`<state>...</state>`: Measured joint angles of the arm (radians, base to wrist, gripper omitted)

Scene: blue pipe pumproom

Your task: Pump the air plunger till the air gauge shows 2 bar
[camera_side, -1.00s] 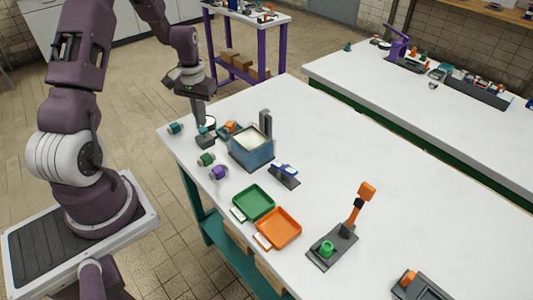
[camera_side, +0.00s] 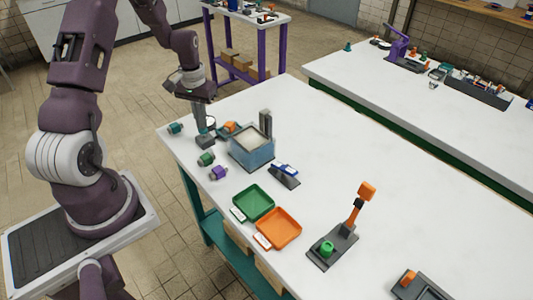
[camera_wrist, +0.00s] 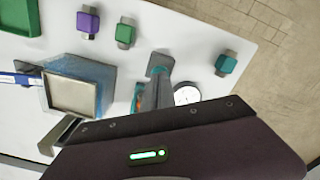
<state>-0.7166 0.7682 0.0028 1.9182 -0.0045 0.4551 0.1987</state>
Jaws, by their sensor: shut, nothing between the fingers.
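My gripper (camera_side: 201,124) is shut and empty, pointing down over a small dark block (camera_side: 206,142) at the table's far left corner, which seems to be the pump base. The fingers (camera_wrist: 164,75) hide the plunger; I cannot tell exactly how the tips touch it. The air gauge (camera_wrist: 187,95), a round white dial with a dark rim, stands close beside the fingers. It is partly hidden behind them in the side view (camera_side: 210,122). Its needle is too small to read.
An orange and teal part (camera_side: 229,127) and a blue open-topped box (camera_side: 251,152) stand right of the gripper. Teal (camera_side: 175,128), green (camera_side: 206,159) and purple (camera_side: 218,173) pieces lie near the edge.

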